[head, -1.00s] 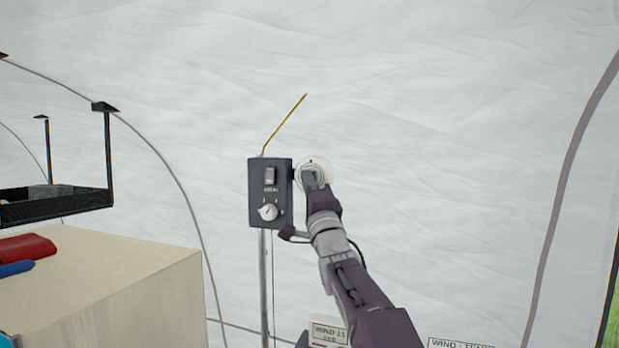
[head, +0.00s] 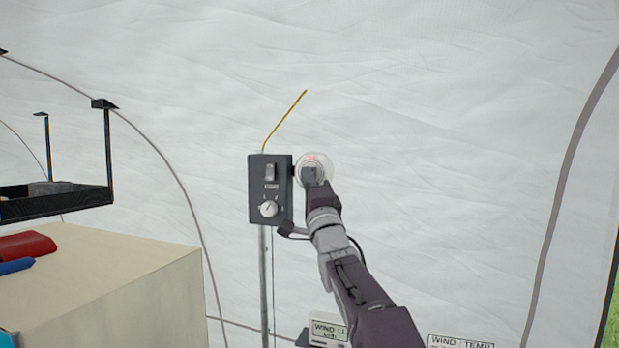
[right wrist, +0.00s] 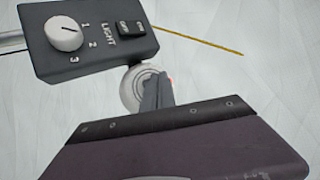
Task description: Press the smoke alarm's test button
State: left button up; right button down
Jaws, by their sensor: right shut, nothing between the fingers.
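The smoke alarm (head: 324,162) is a round white disc beside the right edge of the dark control box. A red light glows near its top in the head view. In the right wrist view the alarm (right wrist: 130,92) is partly covered by my gripper, with a bit of red showing beside the fingers. My right gripper (head: 310,176) is shut and empty, its fingertips over the face of the alarm. The fingers also show in the right wrist view (right wrist: 157,90). They appear to touch the alarm; the test button itself is hidden behind them. My left gripper is out of view.
The dark control box (head: 269,188) with a light switch and a white knob is on a metal pole (head: 264,270), close to my right gripper. A yellow rod (head: 285,120) rises above it. A pale wooden block (head: 110,290) stands at left, below a black shelf (head: 60,205).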

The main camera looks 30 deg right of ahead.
jog(key=shift+s+a, duration=0.25)
jog(key=shift+a, duration=0.05)
jog(key=s+a+b, duration=0.3)
jog(key=a, duration=0.1)
jog(key=shift+s+b, duration=0.15)
jog(key=shift+b, duration=0.25)
jog(key=shift+d, duration=0.1)
dwell(0.5)
